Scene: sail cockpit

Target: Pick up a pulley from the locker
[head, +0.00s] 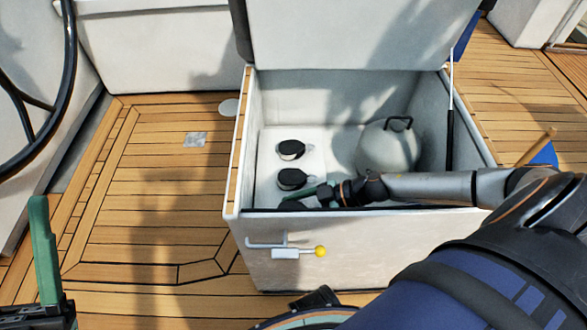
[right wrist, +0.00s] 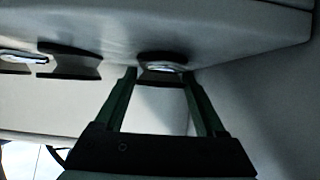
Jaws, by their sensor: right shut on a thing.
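Several black-and-silver pulleys sit in a row at the left inside the open white locker (head: 240,165). The far pulley (head: 291,149) and the middle pulley (head: 292,179) show clearly; the near pulley (head: 290,205) is partly hidden by the locker's front wall. My right gripper (head: 308,195) reaches inside, low behind the front wall. In the right wrist view its green fingers are shut on the near pulley (right wrist: 162,70), with other pulleys (right wrist: 70,66) to the left. My left gripper (head: 43,250) is at the lower left, away from the locker; only part shows, so its opening is unclear.
A round white fender (head: 388,148) with a black handle lies at the right in the locker. The raised lid (head: 350,35) has a strut (head: 449,110) at the right. The front has a yellow-knobbed latch (head: 320,251). A steering wheel (head: 65,90) stands left; the teak deck (head: 150,210) is clear.

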